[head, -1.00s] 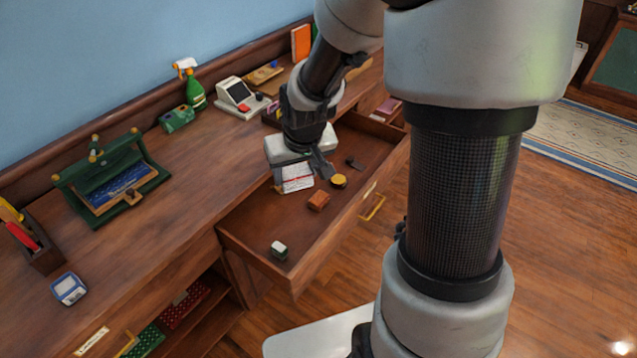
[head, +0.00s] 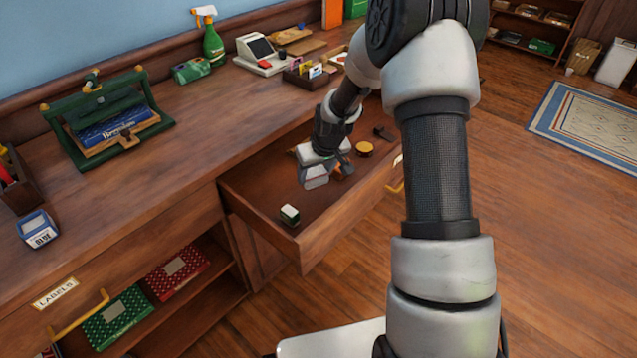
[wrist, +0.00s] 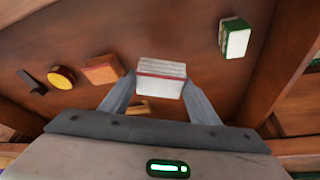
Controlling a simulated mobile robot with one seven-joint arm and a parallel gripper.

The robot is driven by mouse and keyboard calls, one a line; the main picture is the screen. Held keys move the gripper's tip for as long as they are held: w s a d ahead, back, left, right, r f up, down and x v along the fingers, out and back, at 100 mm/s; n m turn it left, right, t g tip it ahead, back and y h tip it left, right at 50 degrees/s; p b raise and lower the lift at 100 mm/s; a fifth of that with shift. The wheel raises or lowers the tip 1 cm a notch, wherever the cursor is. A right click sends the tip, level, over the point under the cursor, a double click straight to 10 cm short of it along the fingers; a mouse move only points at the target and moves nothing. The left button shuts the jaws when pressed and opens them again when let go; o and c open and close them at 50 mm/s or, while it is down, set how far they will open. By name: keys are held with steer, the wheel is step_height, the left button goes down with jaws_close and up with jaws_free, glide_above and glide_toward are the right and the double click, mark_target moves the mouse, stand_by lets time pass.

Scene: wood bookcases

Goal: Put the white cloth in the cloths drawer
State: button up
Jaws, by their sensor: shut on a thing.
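My gripper (head: 332,168) points down inside or just above the open wooden drawer (head: 262,222). It is shut on a small folded white cloth (head: 314,178) with red stripes. In the wrist view the cloth (wrist: 161,68) sits between both fingers (wrist: 160,88), with the drawer floor beyond it. I cannot tell whether the cloth touches the floor. The open drawer's label is not readable.
The drawer holds a green-and-white box (head: 289,214), a yellow round tin (head: 364,148), a dark piece (head: 383,132) and an orange-brown block (wrist: 102,69). A closed drawer is marked LABELS (head: 54,293). A green press (head: 110,120) stands on the counter.

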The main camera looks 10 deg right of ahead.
mark_target(315, 197)
steer(key=shift+f+b, duration=0.55)
steer(key=shift+f, duration=2.25)
steer(key=shift+f, duration=0.15)
steer(key=o, duration=1)
